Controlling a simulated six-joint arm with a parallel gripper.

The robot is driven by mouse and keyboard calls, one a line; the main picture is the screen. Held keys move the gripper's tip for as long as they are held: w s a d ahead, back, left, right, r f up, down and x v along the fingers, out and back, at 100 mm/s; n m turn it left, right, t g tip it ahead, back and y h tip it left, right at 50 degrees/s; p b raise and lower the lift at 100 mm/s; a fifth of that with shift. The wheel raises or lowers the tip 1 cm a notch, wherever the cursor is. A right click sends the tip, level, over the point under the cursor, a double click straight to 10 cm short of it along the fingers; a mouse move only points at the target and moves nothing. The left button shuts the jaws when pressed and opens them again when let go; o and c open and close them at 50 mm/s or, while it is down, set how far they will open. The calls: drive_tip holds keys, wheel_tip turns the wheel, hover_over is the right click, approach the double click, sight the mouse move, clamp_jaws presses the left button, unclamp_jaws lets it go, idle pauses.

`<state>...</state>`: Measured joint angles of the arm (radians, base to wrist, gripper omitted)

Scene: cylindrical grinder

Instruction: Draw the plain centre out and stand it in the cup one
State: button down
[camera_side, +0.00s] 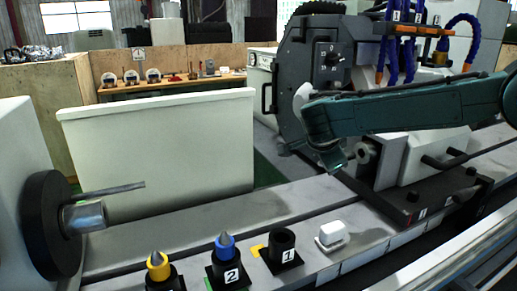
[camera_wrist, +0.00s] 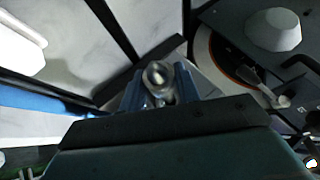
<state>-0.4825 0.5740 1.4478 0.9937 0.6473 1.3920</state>
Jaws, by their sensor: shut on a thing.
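My gripper (camera_side: 334,158) hangs just left of the round tailstock nose (camera_side: 364,153) in the side view. In the wrist view its two blue-grey fingers (camera_wrist: 160,88) are shut on a shiny round metal piece (camera_wrist: 158,75), which looks like the plain centre. Whether it still touches the tailstock I cannot tell. Cup one (camera_side: 283,243), black with a label 1, stands on the machine bed and looks empty. Cup two (camera_side: 228,268) holds a pointed centre with a blue band (camera_side: 225,245). Left of it another cup (camera_side: 163,281) holds a yellow-banded centre (camera_side: 158,264).
A white block (camera_side: 331,235) sits right of cup one. The headstock with its dark disc (camera_side: 50,225) and a metal rod (camera_side: 112,190) is at the left. A pale guard panel (camera_side: 160,145) stands behind the bed. The bed between cups and tailstock is mostly clear.

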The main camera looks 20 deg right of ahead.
drive_tip(key=shift+r, duration=0.25)
drive_tip(key=shift+r, duration=2.8)
drive_tip(key=shift+w, duration=0.15)
drive_tip(key=shift+w+a+f+y, duration=0.2)
drive_tip(key=shift+w+y, duration=0.1)
drive_tip(key=shift+w, duration=0.1)
drive_tip(key=shift+w+a+f+n+g+y, duration=0.3)
drive_tip(key=shift+w+a+f+y, duration=0.75)
drive_tip(key=shift+a+y, duration=1.7)
drive_tip(key=shift+w+a+f+n+g+y, duration=0.2)
drive_tip(key=shift+w+a+f+g+y, duration=0.3)
drive_tip(key=shift+a+f+y, duration=1.55)
drive_tip(key=s+a+r+g+y, duration=0.2)
drive_tip(key=s+a+r+y, duration=0.1)
drive_tip(key=s, duration=0.3)
drive_tip(key=s+a+r+g+y, duration=0.1)
drive_tip(key=s+a+r+y, duration=0.2)
drive_tip(key=s, duration=0.4)
drive_tip(key=shift+s+a+r+n+g+y, duration=0.2)
drive_tip(key=shift+r+n+g+y, duration=0.25)
drive_tip(key=shift+y, duration=0.55)
